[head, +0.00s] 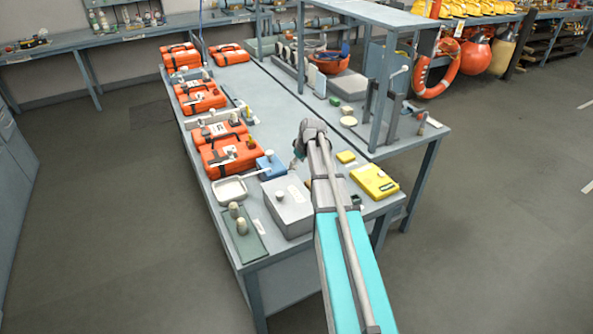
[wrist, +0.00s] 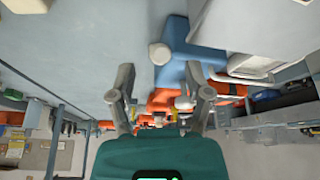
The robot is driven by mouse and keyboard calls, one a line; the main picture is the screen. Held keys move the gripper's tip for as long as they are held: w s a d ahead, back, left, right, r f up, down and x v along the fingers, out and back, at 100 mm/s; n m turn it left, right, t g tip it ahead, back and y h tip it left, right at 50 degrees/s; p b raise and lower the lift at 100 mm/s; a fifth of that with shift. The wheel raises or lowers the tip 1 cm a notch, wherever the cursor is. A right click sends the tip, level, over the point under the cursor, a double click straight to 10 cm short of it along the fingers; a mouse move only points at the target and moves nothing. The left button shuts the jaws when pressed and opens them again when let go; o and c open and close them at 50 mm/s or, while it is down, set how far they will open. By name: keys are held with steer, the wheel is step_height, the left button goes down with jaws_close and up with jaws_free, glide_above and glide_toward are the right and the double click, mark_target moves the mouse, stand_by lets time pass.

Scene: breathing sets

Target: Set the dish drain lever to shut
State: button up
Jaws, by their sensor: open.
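A shallow white dish (head: 229,190) lies near the front left of the bench; it also shows in the wrist view (wrist: 252,64). A blue block (head: 272,167) with a pale round knob stands beside it, and shows in the wrist view (wrist: 190,52) with its knob (wrist: 158,53). A thin pale bar (head: 255,173) lies between block and dish; it may be the drain lever, but I cannot tell its setting. My gripper (head: 296,160) is right of the blue block. In the wrist view its fingers (wrist: 159,78) are apart, with nothing held between them.
A grey box (head: 288,208) stands in front of the blue block. Orange cases (head: 228,155) line the bench behind it. A green mat (head: 250,247) with pale bottles lies at the front corner. A yellow case (head: 374,182) sits to the right.

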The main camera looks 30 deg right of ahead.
steer(key=shift+b+x, duration=0.8)
steer(key=shift+x, duration=0.35)
jaws_close()
